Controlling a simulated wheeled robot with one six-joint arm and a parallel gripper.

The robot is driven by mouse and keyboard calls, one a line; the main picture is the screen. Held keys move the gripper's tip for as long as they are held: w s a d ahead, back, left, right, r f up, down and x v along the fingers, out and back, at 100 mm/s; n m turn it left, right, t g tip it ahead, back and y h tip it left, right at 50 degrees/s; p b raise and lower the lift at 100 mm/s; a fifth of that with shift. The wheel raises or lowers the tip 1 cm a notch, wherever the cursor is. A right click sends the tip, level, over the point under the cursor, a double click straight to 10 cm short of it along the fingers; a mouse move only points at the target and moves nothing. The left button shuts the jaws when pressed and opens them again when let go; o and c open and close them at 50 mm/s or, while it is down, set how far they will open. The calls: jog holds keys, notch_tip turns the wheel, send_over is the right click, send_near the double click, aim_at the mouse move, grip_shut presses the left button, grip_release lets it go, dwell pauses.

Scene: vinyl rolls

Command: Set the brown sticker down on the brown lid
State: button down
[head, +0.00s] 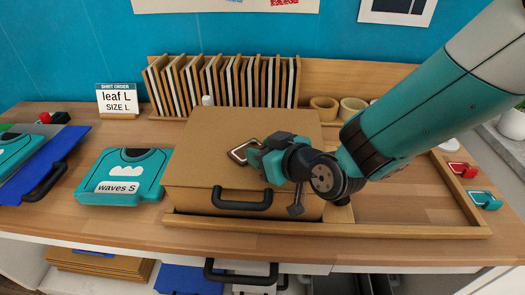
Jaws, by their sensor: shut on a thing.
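The brown lid (215,135) is the flat top of a large brown box-like piece with a black handle (242,199) on its front, in the middle of the table. My gripper (257,158) reaches in from the right and is over the lid's top. It is shut on the brown sticker (239,151), a small flat piece with a pale outline that sticks out to the left of the fingers. The fingers hide part of the sticker. I cannot tell whether the sticker touches the lid or hangs just above it.
A wooden rack (222,82) of upright panels stands behind the lid. A teal shirt labelled "waves S" (124,177) lies to the left, with a blue board (47,165) beyond it. Rolls (323,107) stand back right. Red and teal clips (474,185) lie far right.

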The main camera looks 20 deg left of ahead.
aim_at(295, 191)
jog(key=shift+f+b, duration=0.2)
jog(key=shift+b, duration=0.2)
grip_release()
dwell(0.4)
jog(key=shift+d, duration=0.1)
jog(key=shift+s+d+b, duration=0.75)
jog(key=shift+d+b, duration=0.15)
jog(key=shift+d, duration=0.35)
jog(key=shift+s+d+b, duration=0.8)
jog(key=shift+d+b, duration=0.15)
jog(key=shift+d, duration=0.3)
jog(key=shift+s+d+b, duration=0.75)
jog(key=shift+d+b, duration=0.15)
jog(key=shift+d, duration=0.35)
